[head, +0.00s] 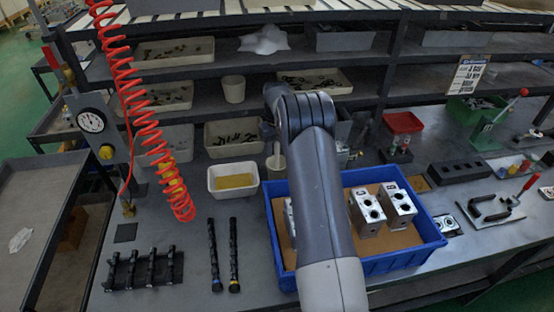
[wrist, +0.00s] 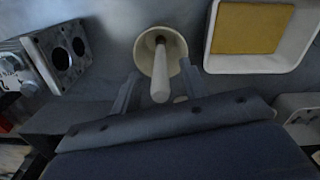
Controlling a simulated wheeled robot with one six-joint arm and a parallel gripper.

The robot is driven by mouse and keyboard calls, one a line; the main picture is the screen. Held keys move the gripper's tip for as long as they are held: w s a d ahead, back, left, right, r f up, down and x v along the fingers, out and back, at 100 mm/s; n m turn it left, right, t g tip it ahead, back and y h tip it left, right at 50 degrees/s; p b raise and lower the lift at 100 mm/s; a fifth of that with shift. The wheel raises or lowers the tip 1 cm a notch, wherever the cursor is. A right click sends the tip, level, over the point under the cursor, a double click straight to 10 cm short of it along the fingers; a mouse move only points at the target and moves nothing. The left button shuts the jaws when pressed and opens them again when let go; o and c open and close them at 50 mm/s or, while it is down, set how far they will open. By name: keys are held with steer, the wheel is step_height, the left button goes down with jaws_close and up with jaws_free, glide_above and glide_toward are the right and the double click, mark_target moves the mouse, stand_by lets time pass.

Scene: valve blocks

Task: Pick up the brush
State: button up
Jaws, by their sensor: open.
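The brush (wrist: 160,80) stands in a round cream cup (wrist: 147,42), with its pale handle pointing toward the wrist camera. Its bristles are hidden inside the cup. In the head view, the cup (head: 276,164) is just left of my arm, with the handle (head: 276,148) showing above it. My gripper (wrist: 158,84) is open in the wrist view, with one finger on each side of the handle and a gap to it. In the head view my gripper is hidden behind my arm.
A white tray with a yellow pad (head: 233,181) stands left of the cup. A blue crate (head: 415,262) with metal valve blocks (head: 367,210) is in front, partly behind my arm. A red coiled hose (head: 150,110) hangs at left. Shelves with bins rise behind the bench.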

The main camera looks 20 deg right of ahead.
steer(key=shift+f, duration=0.3)
steer(key=shift+c, duration=0.3)
jaws_close()
